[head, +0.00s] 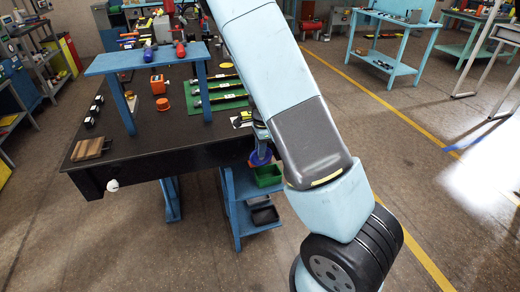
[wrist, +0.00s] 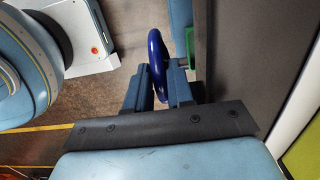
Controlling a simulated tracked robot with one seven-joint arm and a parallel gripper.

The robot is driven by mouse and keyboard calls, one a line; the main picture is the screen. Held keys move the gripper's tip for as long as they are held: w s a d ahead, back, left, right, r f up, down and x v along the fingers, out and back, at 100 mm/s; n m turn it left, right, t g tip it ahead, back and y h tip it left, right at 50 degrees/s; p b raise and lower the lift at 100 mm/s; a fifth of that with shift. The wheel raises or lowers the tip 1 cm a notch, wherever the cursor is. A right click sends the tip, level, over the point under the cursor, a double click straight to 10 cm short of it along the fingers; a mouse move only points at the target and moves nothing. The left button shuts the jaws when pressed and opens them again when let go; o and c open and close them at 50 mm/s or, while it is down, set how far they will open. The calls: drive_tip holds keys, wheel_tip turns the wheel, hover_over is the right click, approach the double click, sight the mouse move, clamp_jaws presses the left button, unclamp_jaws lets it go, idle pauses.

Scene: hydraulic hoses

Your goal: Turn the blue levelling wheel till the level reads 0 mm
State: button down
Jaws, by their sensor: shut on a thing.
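The blue levelling wheel (head: 260,157) is at the right end of the black bench, below its top edge. In the wrist view the wheel (wrist: 156,58) is seen nearly edge-on, its rim between the two fingers of my gripper (wrist: 160,84). The fingers are shut on the rim. In the head view my gripper (head: 259,136) is small and partly hidden behind my arm. I cannot make out a level reading in either view.
A green bin (head: 268,176) sits below the wheel. Open floor lies to the right.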

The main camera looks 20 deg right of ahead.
drive_tip(key=shift+d+y, duration=0.2)
drive_tip(key=shift+y, duration=0.2)
drive_tip(key=c, duration=1.4)
unclamp_jaws()
drive_tip(key=shift+o, duration=0.2)
drive_tip(key=shift+r, duration=0.1)
wheel_tip(320, 180, up, 13)
drive_tip(key=d, duration=0.2)
drive_tip(key=shift+r, duration=0.2)
drive_tip(key=shift+w, duration=0.1)
